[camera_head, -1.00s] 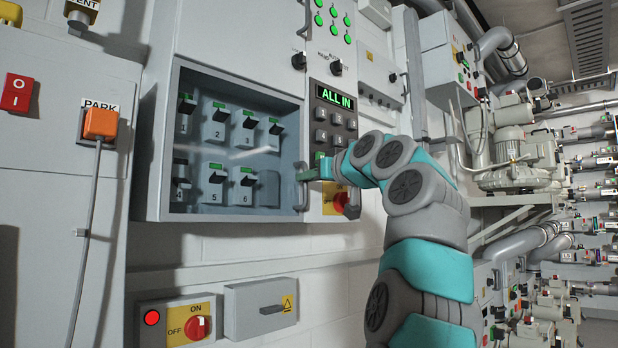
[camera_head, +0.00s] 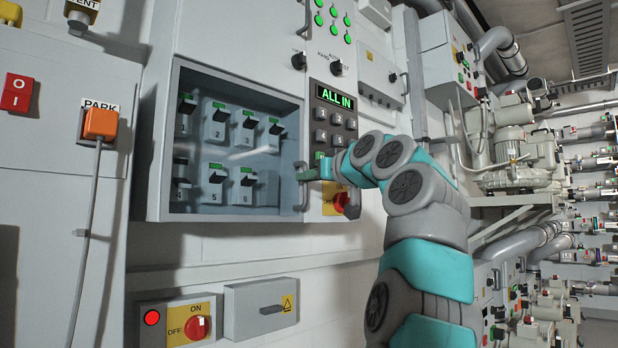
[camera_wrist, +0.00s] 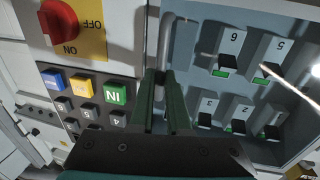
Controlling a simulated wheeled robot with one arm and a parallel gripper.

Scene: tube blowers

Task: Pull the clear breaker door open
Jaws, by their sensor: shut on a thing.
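The clear breaker door (camera_head: 235,155) lies across the recessed breaker box in the head view; a pale streak of glare shows on it, and it looks closed. Its grey bar handle (camera_head: 301,203) stands upright at the right edge of the box. My gripper (camera_head: 304,175) reaches the handle from the right. In the wrist view the green fingers of my gripper (camera_wrist: 164,78) are shut on the lower part of the handle (camera_wrist: 168,42). The exact contact between the fingertips and the bar is partly hidden.
Behind the door are several numbered breakers (camera_head: 215,125). Right of the handle are a keypad (camera_head: 335,125) and a red rotary switch (camera_head: 341,201). An orange PARK plug (camera_head: 100,124) hangs at left.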

